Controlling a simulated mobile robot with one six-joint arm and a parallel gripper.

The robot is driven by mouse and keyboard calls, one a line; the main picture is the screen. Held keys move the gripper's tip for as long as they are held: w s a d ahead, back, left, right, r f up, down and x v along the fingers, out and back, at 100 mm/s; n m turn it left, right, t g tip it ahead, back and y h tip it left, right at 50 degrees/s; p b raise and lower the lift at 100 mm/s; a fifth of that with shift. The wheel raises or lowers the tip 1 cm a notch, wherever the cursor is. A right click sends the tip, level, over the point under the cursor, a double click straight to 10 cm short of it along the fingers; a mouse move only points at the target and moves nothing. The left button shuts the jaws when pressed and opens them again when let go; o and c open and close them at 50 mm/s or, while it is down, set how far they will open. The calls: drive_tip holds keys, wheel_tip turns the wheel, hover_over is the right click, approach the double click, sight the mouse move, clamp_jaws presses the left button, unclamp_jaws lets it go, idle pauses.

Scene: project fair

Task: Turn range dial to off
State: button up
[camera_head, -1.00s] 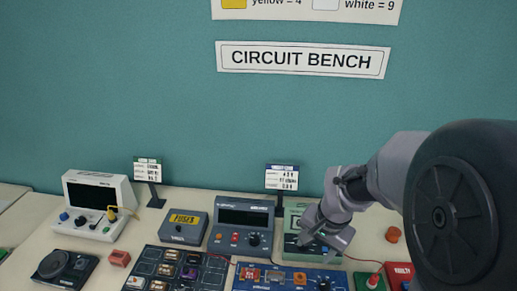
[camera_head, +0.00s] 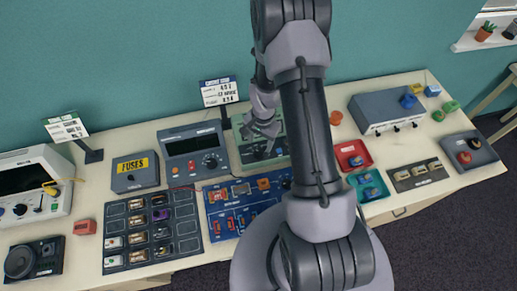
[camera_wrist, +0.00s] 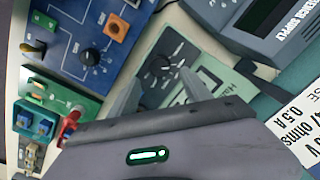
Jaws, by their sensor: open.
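A black round dial (camera_wrist: 160,65) sits on a pale green panelled meter (camera_wrist: 150,98) in the wrist view. I take it for the range dial; its setting is too small to read. In the head view the green meter (camera_head: 240,142) stands near the back of the bench, partly hidden by my arm. My gripper (camera_wrist: 160,80) is open and empty, its two fingers pointing at the meter's panel on either side of the dial. Contact cannot be told. In the head view my gripper (camera_head: 263,134) is over the meter.
A grey power supply (camera_head: 193,140) with its own black dial stands left of the meter. A blue circuit board (camera_head: 222,215) lies in front. Red (camera_head: 352,152) and green (camera_head: 369,187) trays lie to the right. A sign (camera_head: 219,92) stands behind.

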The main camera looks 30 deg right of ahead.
sight(259, 151)
wheel_tip(259, 151, down, 6)
drive_tip(key=shift+a+f+b, duration=0.1)
drive_tip(key=shift+b, duration=0.2)
drive_tip(key=shift+c, duration=0.5)
clamp_jaws()
drive_tip(key=shift+m, duration=0.3)
drive_tip(key=m, duration=0.1)
drive_tip(key=m+p, duration=0.2)
drive_tip(key=m, duration=0.1)
drive_tip(key=shift+w+r, duration=0.1)
drive_tip(key=shift+r, duration=0.15)
drive_tip(key=shift+m+p, duration=0.95)
drive_tip(key=shift+m, duration=0.15)
drive_tip(key=shift+f, duration=0.1)
